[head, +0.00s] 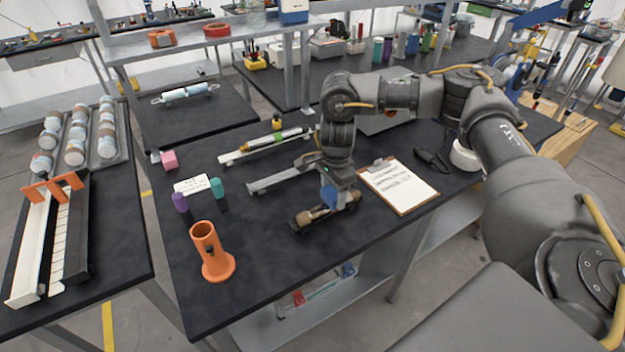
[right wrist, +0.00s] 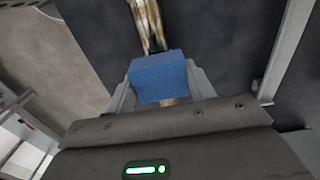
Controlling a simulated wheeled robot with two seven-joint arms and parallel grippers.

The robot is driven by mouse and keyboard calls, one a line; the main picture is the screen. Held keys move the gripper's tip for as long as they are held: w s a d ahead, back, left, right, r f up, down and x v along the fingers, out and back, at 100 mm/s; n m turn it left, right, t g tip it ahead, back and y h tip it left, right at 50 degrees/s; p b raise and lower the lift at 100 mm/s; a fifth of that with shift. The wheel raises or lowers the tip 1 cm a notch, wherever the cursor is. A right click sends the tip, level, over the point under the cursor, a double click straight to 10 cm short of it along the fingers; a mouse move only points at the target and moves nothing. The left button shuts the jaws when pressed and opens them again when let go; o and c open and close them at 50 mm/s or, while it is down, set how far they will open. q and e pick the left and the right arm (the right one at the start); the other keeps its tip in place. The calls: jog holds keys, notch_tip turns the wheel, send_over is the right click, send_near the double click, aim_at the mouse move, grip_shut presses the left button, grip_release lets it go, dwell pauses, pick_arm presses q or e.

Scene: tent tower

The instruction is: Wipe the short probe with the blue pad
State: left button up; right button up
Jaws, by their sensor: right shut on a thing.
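My right gripper (head: 336,192) is shut on the blue pad (right wrist: 158,78). In the head view the pad (head: 330,197) shows as a small blue patch between the fingers. The short probe (head: 312,216), brass-brown, lies flat in a dark holder near the table's front edge, directly under the pad. In the right wrist view the probe (right wrist: 148,22) runs under the pad and comes out on both sides of it. The pad appears to be on the probe, but I cannot tell whether they touch. My left gripper is not in view.
An orange tube stand (head: 211,252) stands front left, with purple (head: 181,202) and teal (head: 217,190) bottles behind it. A grey rail (head: 280,180) lies behind the probe. A clipboard (head: 398,184) lies to the right. The table between the orange stand and probe is clear.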

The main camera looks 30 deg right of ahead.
aim_at(313, 210)
jog(key=d, duration=0.3)
jog(key=shift+d+b, duration=0.25)
jog(key=shift+b, duration=0.15)
jog(key=shift+s+a+p, duration=0.1)
jog(key=shift+a+p, duration=0.2)
jog(key=shift+a, duration=0.3)
jog(key=shift+a+p, duration=1)
jog(key=shift+a, duration=3.4)
jog(key=shift+d+f, duration=0.15)
jog(key=shift+d, duration=4.9)
jog(key=shift+a+r, duration=0.25)
jog(key=shift+a, duration=0.1)
jog(key=shift+a+f, duration=0.2)
jog(key=shift+a, duration=0.55)
jog(key=a+p, duration=0.1)
jog(key=a, duration=0.2)
jog(key=shift+a+r, duration=0.1)
jog(key=shift+r, duration=0.05)
jog(key=shift+a, duration=0.35)
jog(key=shift+a+p, duration=0.4)
jog(key=shift+a, duration=1.5)
jog(key=shift+w+a+r+p, duration=0.1)
jog(key=shift+w+r+p, duration=0.1)
jog(key=shift+r+p, duration=0.85)
notch_tip(313, 210, up, 6)
jog(key=p, duration=0.4)
jog(key=shift+s+f+p, duration=0.1)
jog(key=shift+p, duration=0.3)
